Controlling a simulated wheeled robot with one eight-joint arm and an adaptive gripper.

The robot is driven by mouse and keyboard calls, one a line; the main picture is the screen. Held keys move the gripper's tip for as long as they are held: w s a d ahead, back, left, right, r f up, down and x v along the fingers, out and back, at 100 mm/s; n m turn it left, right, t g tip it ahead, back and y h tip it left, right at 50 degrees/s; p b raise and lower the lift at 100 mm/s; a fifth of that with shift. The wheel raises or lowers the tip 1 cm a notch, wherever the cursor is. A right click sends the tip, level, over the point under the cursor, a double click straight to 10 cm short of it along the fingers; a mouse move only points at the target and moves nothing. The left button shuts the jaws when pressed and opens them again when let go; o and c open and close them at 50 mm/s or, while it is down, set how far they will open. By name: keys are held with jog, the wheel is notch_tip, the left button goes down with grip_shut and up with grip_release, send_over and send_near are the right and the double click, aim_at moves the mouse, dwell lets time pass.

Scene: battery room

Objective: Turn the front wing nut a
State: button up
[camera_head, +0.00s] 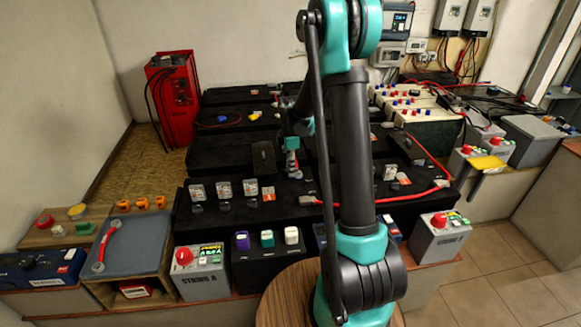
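The front wing nut a cannot be picked out for certain at this size. Small fittings and labelled tags (223,188) stand in a row along the front black battery bank (240,218). My gripper (291,168) is small and far off, pointing down over the middle of the bank, just right of the row of tags. My own arm partly hides the area around it. I cannot tell whether its fingers are open or shut, or whether they touch anything.
A grey box marked String A (202,274) stands in front of the bank, with a red knob (184,256) on it. A grey tray with a red wrench (106,245) is at left. A red cabinet (173,97) stands behind. A red cable (408,197) crosses the right side.

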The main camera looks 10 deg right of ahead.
jog(key=shift+c, duration=0.2)
grip_shut()
jog(key=shift+m, duration=0.4)
jog(key=m, duration=0.3)
jog(key=shift+m, duration=0.3)
jog(key=m, duration=0.4)
jog(key=shift+m, duration=0.3)
jog(key=m, duration=0.4)
jog(key=shift+m, duration=2.5)
